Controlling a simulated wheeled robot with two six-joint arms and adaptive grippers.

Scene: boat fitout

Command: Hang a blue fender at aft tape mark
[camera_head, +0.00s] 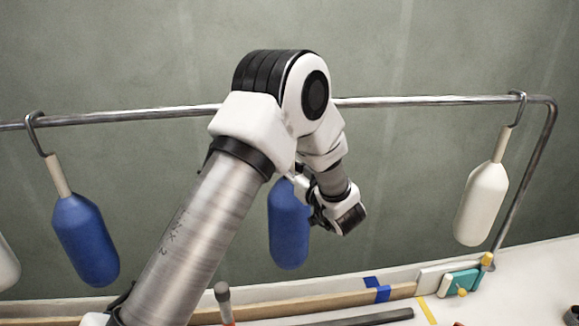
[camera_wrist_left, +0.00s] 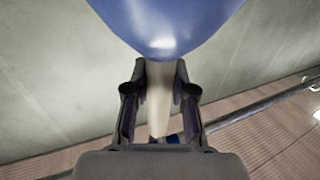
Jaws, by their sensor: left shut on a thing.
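My left arm reaches up across the head view and bends down to my left gripper (camera_head: 312,208), beside a blue fender (camera_head: 289,228) below the rail (camera_head: 415,101). In the left wrist view, the gripper (camera_wrist_left: 160,100) is shut on the pale neck of this fender, whose blue body (camera_wrist_left: 170,22) fills the top. My arm hides the fender's upper end and hook, so I cannot tell whether it touches the rail. Blue tape (camera_head: 378,289) is on the ledge to the right of the fender. Yellow tape (camera_head: 427,311) lies farther right. My right gripper is not in view.
Another blue fender (camera_head: 86,240) hangs at left and a white fender (camera_head: 482,205) at right, both hooked on the rail. Another white fender (camera_head: 7,266) is cut off at the left edge. A dark bar (camera_head: 370,318) lies in front. The rail between my arm and the white fender is clear.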

